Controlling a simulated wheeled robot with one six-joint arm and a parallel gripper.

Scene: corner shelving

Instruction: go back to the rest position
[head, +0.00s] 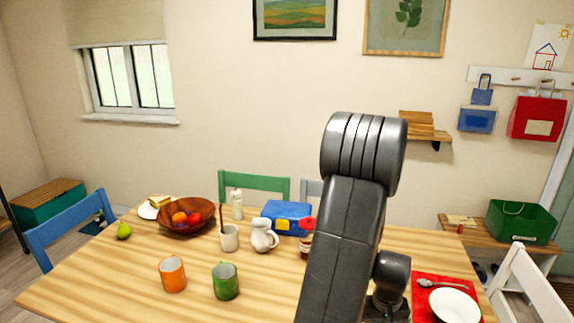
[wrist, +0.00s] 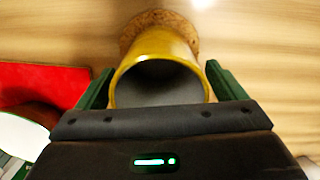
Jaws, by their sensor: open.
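My gripper (wrist: 159,74) is open in the wrist view, with one green finger on each side of a yellow mug (wrist: 160,45). The mug stands on a round cork coaster (wrist: 150,17), and its dark inside faces the camera. I cannot tell whether the fingers touch the mug. In the head view my arm rises in front of the table, and the yellow mug is hidden behind it or out of frame.
The wooden table (head: 120,283) holds an orange mug (head: 172,274), a green mug (head: 225,281), a white jug (head: 263,236), a fruit bowl (head: 185,222) and a blue box (head: 286,215). Chairs surround the table.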

